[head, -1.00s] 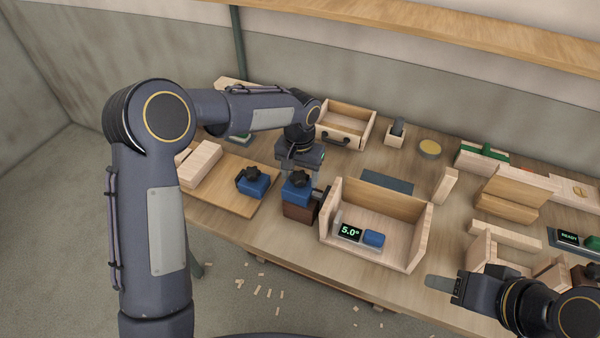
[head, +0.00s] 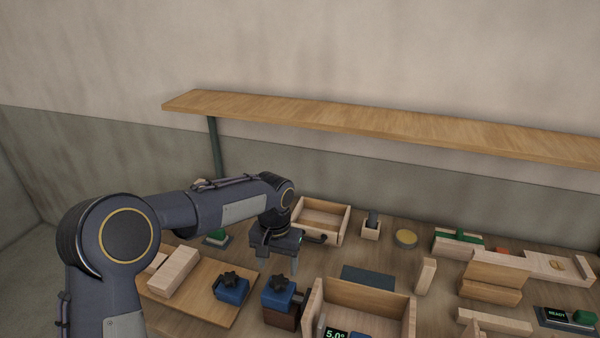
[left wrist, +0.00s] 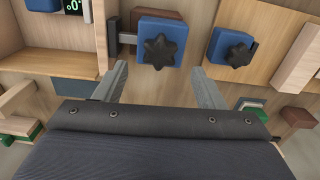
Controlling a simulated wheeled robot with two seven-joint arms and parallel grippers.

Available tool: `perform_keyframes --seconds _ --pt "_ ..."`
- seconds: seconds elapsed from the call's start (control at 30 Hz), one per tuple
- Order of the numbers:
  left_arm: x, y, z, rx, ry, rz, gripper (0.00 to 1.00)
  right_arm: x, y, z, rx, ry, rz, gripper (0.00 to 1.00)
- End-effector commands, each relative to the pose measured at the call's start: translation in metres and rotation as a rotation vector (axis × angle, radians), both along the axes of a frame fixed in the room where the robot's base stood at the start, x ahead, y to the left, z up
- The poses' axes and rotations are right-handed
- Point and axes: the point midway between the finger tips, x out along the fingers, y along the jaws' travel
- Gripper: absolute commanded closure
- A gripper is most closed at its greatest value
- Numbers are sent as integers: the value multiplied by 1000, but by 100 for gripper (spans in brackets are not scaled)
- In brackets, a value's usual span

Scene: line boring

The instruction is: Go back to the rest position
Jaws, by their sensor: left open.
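My left gripper (head: 279,258) is open and empty above the bench, just behind a blue block with a black star knob (head: 279,290). In the left wrist view its two fingers (left wrist: 160,85) are spread apart, and the blue block with its knob (left wrist: 160,45) lies beyond their tips, with a visible gap. A second blue block with a black knob (head: 231,287) sits on a wooden board (head: 205,305) to the left; it also shows in the left wrist view (left wrist: 230,48). My right gripper is out of view.
An open wooden box with a display (head: 362,300) stands right of the knobbed block. A wooden drawer box (head: 322,220) stands behind my gripper. A long shelf (head: 380,125) runs along the wall above. Wooden blocks (head: 490,280) crowd the right side.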

Motion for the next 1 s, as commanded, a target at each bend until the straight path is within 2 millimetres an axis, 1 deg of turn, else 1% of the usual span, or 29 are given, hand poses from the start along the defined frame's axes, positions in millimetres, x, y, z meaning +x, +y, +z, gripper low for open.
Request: perform_keyframes --seconds 0.07,0.13,0.17,0.23,0.27,0.3,0.37,0.4,0.47,0.5,0.57,0.6,0.7,0.8,0.9,1.0 --pt "-5 8 7 -9 -10 9 36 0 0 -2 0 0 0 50" --pt "-15 22 19 -27 -28 22 36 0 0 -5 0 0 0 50" --pt "-21 29 26 -38 -38 30 36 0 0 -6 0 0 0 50" --pt "-42 49 42 -68 -66 54 36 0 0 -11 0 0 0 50" --pt "-53 58 48 -82 -78 65 36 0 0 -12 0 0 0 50" --pt "-68 70 56 -102 -96 81 36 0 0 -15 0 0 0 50" --pt "-93 86 64 -133 -124 107 36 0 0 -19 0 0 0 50" --pt "-110 95 69 -155 -144 124 36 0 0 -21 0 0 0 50" --pt "-136 107 73 -186 -173 152 36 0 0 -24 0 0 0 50" --pt "-153 113 74 -208 -195 172 36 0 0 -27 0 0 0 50" --pt "-180 121 73 -240 -229 201 36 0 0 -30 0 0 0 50" --pt "-197 125 71 -261 -252 221 36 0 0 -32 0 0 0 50" --pt "-236 129 61 -314 -309 270 36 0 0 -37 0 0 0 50" --pt "-266 127 48 -360 -361 309 36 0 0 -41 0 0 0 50" --pt "-286 124 36 -391 -399 338 36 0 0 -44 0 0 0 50" --pt "-296 121 29 -410 -422 352 36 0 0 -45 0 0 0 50"
